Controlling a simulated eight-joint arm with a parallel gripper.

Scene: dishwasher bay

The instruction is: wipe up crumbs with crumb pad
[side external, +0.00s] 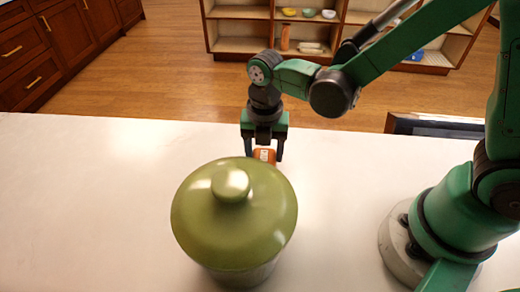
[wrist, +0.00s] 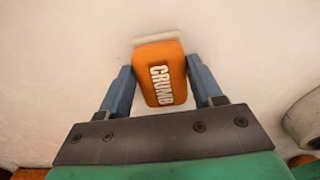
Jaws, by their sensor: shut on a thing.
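The crumb pad (wrist: 150,75) is an orange block with white lettering reading CRUMB and a pale edge at its far end. In the wrist view it sits between the two blue fingers of my gripper (wrist: 160,85), which is shut on it. In the side view my gripper (side external: 264,152) points down at the white counter behind the green-lidded pot, and the orange pad (side external: 265,155) shows between its fingers. The pot hides the pad's lower part there, so I cannot tell whether it touches the counter. I can make out no crumbs in either view.
A large pot with a green lid (side external: 235,212) stands on the white counter (side external: 90,200) just in front of my gripper. The counter left of it is clear. Beyond the counter are a wooden floor, drawers (side external: 25,50) and a shelf unit (side external: 240,38) with bowls.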

